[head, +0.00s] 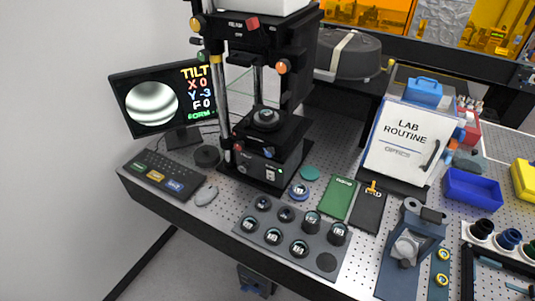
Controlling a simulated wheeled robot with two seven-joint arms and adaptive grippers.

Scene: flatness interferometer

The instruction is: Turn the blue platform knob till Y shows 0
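The interferometer (262,165) stands at the back left of the bench, a black frame with a stage under its upper housing. A small blue knob (268,153) shows on the front of its platform. A red knob (239,147) is to the left of it. The monitor (160,98) left of the instrument reads TILT, X 0, Y -3, F 0 and FORM, beside a round image with curved light and dark bands. A dark round part (266,117) sits on the stage. Neither of my grippers is in view.
A keyboard (165,175) and mouse (206,194) lie left of the instrument. A grey tray (270,251) with several round pieces is in front.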

